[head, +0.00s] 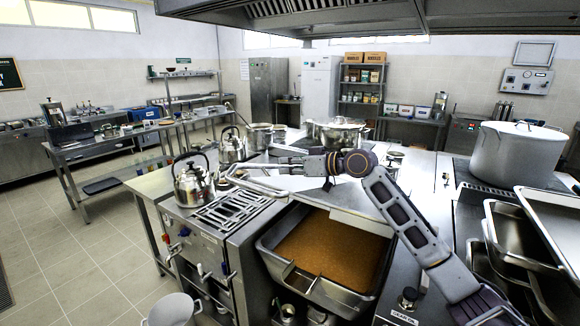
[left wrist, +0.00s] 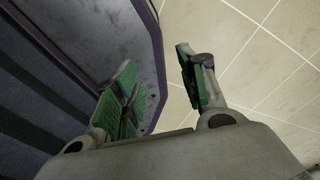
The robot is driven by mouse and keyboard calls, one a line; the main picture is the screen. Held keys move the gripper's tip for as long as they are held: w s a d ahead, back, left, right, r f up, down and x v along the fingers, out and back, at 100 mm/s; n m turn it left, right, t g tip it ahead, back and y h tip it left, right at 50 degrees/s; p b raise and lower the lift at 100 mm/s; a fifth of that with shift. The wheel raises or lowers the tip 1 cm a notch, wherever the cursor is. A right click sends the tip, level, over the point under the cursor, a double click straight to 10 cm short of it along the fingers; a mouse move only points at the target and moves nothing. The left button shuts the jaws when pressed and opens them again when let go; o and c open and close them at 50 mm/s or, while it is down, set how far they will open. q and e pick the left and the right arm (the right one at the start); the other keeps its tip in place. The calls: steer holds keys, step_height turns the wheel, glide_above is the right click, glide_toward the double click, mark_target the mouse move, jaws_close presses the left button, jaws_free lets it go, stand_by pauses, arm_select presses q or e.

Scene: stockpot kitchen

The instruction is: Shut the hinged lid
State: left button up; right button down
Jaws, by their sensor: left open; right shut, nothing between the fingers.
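The hinged lid (head: 330,186) is a flat metal panel standing over the back part of a rectangular pan (head: 262,258). A bar handle (head: 250,186) runs along its left side. The front of the pan is uncovered and shows brown contents (head: 325,250). My right gripper (head: 278,164) is shut and empty, pointing left over the lid near the handle. I cannot tell whether it touches the lid. My right forearm hides part of the lid's right side. My left gripper (left wrist: 157,62) is open and empty in the left wrist view, above the tiled floor, and is out of the head view.
A kettle (head: 193,186) stands by a grate (head: 232,210) left of the pan. A large lidded stockpot (head: 515,152) stands at the right, with metal trays (head: 520,240) in front. More pots (head: 340,134) stand behind. Open tiled floor (head: 85,260) lies at the left.

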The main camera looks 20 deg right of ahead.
steer(key=shift+w+a+f+p, duration=1.1)
steer(key=shift+w+a+f, duration=1.5)
steer(key=shift+f, duration=0.25)
arm_select(q)
steer(key=shift+s+d+r, duration=0.15)
steer(key=shift+d+r, duration=0.05)
steer(key=shift+r, duration=0.4)
steer(key=shift+s+d+r, duration=0.1)
steer(key=shift+d+r, duration=0.05)
steer(key=shift+r, duration=0.45)
arm_select(e)
steer(key=shift+f, duration=0.1)
